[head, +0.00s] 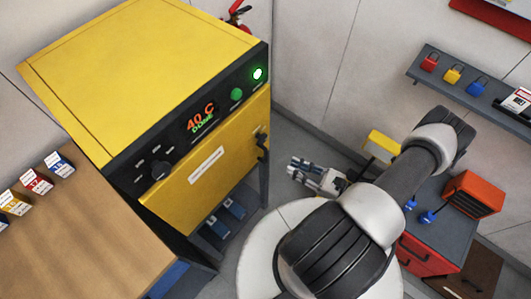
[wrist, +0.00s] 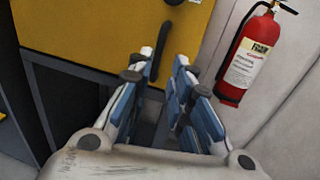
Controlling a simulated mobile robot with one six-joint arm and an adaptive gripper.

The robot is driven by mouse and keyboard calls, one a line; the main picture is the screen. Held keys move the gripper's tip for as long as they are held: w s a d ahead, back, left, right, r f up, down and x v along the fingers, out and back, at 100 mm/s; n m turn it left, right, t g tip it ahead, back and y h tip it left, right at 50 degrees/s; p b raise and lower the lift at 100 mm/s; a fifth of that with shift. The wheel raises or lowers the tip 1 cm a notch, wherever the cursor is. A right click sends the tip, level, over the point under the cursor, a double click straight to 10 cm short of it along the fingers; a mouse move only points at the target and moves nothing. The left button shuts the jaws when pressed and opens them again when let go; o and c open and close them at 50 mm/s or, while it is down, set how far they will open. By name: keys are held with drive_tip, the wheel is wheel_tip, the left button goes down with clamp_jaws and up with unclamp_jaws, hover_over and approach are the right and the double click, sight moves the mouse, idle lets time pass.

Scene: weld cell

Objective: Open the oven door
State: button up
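The yellow oven (head: 140,60) stands at the left in the head view, with a black control panel showing "40 C DONE" and a lit green lamp. Its door (head: 205,175) looks shut. The dark door handle (head: 262,148) is at the door's right edge. In the wrist view the door (wrist: 90,35) fills the upper left, and the handle (wrist: 161,50) appears between and beyond the fingertips. My gripper (head: 291,169) is to the right of the handle, apart from it. In the wrist view my gripper (wrist: 164,64) is open, with nothing held between its blue-padded fingers.
A red fire extinguisher (wrist: 250,55) hangs on the wall right of my gripper. A wooden bench (head: 80,235) stands left of the oven. A grey cart (head: 445,225) with an orange box (head: 473,194) is at the right. A wall shelf (head: 460,85) holds coloured padlocks.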

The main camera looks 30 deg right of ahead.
sight(266, 154)
drive_tip(key=b+x, duration=0.1)
drive_tip(key=x, duration=1)
drive_tip(key=shift+w+a, duration=0.25)
drive_tip(key=shift+w, duration=0.05)
drive_tip(key=shift+c, duration=0.5)
clamp_jaws()
